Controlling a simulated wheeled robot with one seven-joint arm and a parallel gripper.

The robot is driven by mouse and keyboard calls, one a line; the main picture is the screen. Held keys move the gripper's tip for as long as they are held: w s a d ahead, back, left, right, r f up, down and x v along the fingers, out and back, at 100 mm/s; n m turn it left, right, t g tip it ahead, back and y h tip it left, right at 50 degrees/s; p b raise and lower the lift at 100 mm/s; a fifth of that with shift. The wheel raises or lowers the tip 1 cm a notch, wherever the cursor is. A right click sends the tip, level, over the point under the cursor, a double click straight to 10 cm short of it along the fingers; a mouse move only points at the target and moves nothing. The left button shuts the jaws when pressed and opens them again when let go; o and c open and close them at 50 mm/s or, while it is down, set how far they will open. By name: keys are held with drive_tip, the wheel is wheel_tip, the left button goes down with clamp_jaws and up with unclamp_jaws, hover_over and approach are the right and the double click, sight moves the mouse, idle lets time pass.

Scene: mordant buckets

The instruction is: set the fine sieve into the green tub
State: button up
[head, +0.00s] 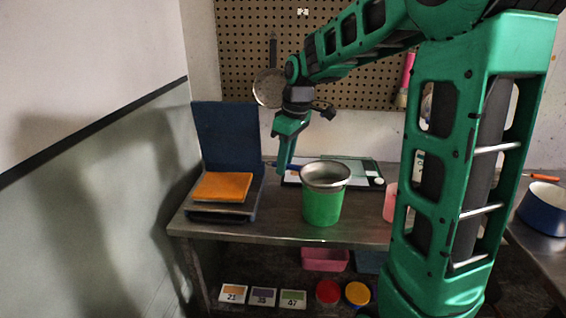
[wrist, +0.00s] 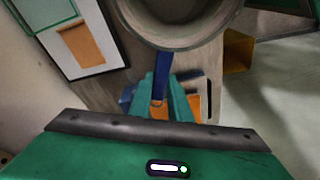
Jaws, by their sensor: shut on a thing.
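My gripper (head: 285,167) is shut on the blue handle (wrist: 160,75) of a grey metal sieve; the fingers also show in the wrist view (wrist: 160,103). The sieve's round bowl (head: 325,174) is at the mouth of the green tub (head: 322,208), on the bench. In the wrist view the bowl (wrist: 180,44) fills the top middle and is cut off by the frame edge. In the head view the bowl's rim covers the tub's mouth. I cannot tell whether it rests on the tub or hovers just above it.
An orange block (head: 222,187) lies by a dark blue upright panel (head: 226,135) at left. Another strainer (head: 268,88) hangs on the pegboard (head: 240,40). A pink container (head: 390,202) stands right of the tub, partly hidden by my arm.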

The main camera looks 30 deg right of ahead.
drive_tip(key=shift+f, duration=0.4)
drive_tip(key=o, duration=1)
drive_tip(key=shift+r, duration=0.15)
drive_tip(key=r, duration=0.3)
drive_tip(key=s+r, duration=0.1)
drive_tip(key=r, duration=0.3)
drive_tip(key=d+r, duration=0.1)
drive_tip(key=r, duration=0.2)
drive_tip(key=shift+s+r, duration=0.2)
drive_tip(key=shift+s, duration=0.05)
